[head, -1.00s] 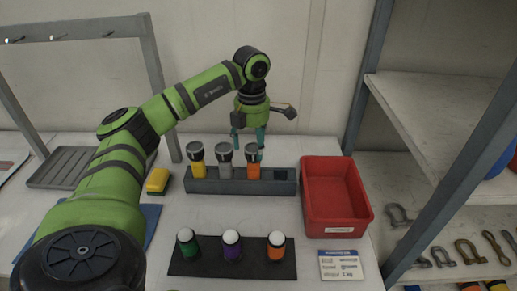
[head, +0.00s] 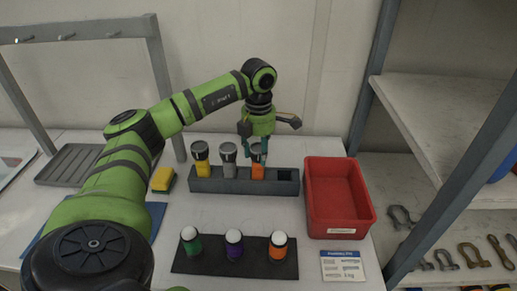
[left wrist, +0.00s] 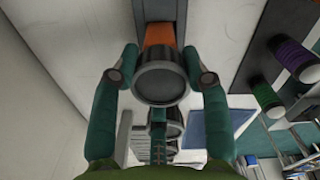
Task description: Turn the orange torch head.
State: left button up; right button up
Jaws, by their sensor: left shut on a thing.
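The orange torch (head: 257,173) stands upright in the right part of the grey rack (head: 225,186), with its dark, round head facing up. My left gripper (head: 254,149) comes down on it from behind and is shut on the head. In the left wrist view, the two green fingers lie on either side of the grey torch head (left wrist: 161,82), with the orange body (left wrist: 159,34) beyond it. A yellow torch (head: 201,168) and a grey torch (head: 229,169) stand to its left in the same rack. My right gripper is not in view.
A red bin (head: 341,229) stands right of the rack. In front, a dark mat (head: 257,264) holds green, purple and orange white-topped cylinders. A yellow sponge (head: 162,180) lies to the left. Grey shelving (head: 440,120) bounds the right side. A label card (head: 342,265) lies below the bin.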

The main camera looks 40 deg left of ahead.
pick_arm(q)
jog(key=shift+m, duration=0.3)
jog(key=m, duration=0.3)
jog(key=shift+d, duration=0.1)
jog(key=m, duration=0.4)
jog(key=shift+s+f, duration=0.1)
jog(key=m, duration=0.5)
jog(key=shift+s+b, duration=0.1)
jog(key=shift+b, duration=0.3)
jog(key=shift+m, duration=1.9)
jog(key=o, duration=1.1)
jog(key=shift+o, duration=0.2)
